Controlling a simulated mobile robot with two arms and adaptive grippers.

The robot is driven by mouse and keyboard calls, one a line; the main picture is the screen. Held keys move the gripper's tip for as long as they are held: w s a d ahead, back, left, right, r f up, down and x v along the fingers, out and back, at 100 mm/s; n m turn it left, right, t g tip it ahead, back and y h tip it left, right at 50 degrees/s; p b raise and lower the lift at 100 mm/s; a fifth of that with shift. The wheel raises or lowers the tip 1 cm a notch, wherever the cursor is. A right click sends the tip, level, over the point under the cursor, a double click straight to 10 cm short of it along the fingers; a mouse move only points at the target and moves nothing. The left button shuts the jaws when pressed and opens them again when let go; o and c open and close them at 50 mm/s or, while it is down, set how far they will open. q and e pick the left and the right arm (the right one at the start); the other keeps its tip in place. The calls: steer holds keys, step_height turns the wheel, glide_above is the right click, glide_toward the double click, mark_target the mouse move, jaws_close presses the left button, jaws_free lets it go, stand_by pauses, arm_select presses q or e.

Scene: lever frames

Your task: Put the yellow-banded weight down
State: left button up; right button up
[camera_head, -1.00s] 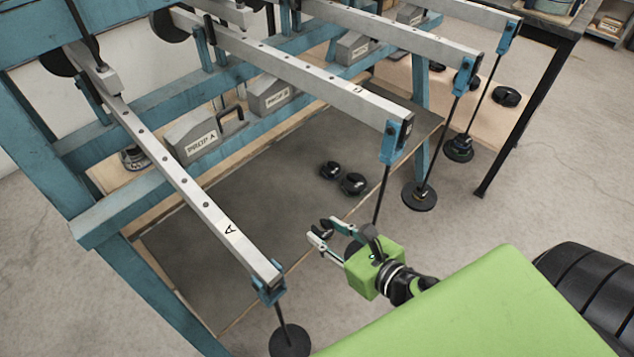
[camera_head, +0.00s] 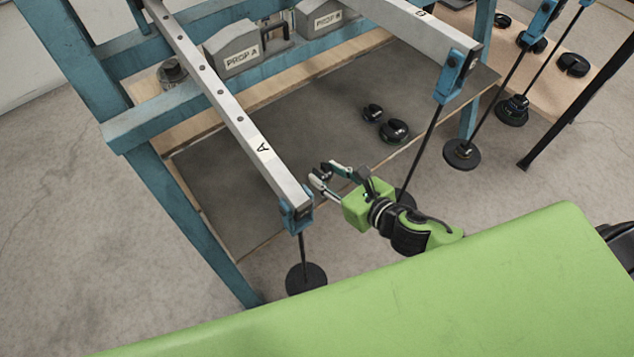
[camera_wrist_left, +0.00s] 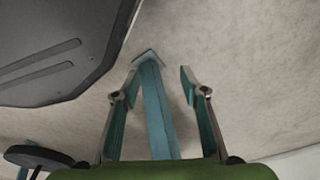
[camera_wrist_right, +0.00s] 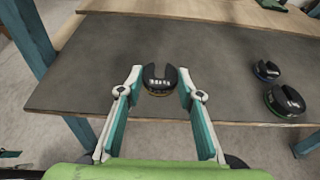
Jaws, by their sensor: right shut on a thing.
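The yellow-banded weight (camera_wrist_right: 158,82) is a black slotted disc with a pale label and a thin yellow edge low on its rim. In the right wrist view it sits between the fingertips of my right gripper (camera_wrist_right: 160,92), which is shut on it, with the dark board (camera_wrist_right: 225,60) beyond. In the head view my right gripper (camera_head: 328,176) is over the board's front edge, right of lever A's end; the weight hardly shows there. My left gripper (camera_wrist_left: 155,85) has its fingers apart and empty, over the floor and a blue beam; it is outside the head view.
Two black weights (camera_head: 372,112) (camera_head: 393,130) lie on the board, right of my gripper. Lever A (camera_head: 240,120) ends with a hanger (camera_head: 305,278) left of it. Another lever's hanger rod (camera_head: 425,150) hangs to the right. The board's middle is clear.

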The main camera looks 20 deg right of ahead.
steer(key=b, duration=0.2)
glide_above(316, 189)
step_height(316, 189, down, 5)
steer(key=shift+f, duration=0.1)
step_height(316, 189, down, 3)
steer(key=shift+r+b, duration=0.1)
steer(key=shift+b, duration=0.35)
arm_select(q)
steer(key=w+r, duration=0.5)
steer(key=r, duration=0.6)
steer(key=shift+d+t, duration=0.3)
steer(key=shift+t, duration=0.1)
steer(key=shift+r, duration=0.25)
arm_select(e)
steer(key=shift+f, duration=0.35)
steer(key=o, duration=1.4)
arm_select(q)
steer(key=shift+r, duration=0.1)
arm_select(e)
steer(key=shift+r, duration=0.15)
arm_select(q)
steer(key=shift+s+f+p, duration=0.2)
steer(key=shift+f, duration=0.65)
steer(key=shift+s+f+p, duration=0.2)
steer(key=shift+f, duration=0.65)
steer(key=shift+s+f+p, duration=0.2)
steer(key=shift+f, duration=0.65)
arm_select(e)
steer(key=shift+v, duration=6.05)
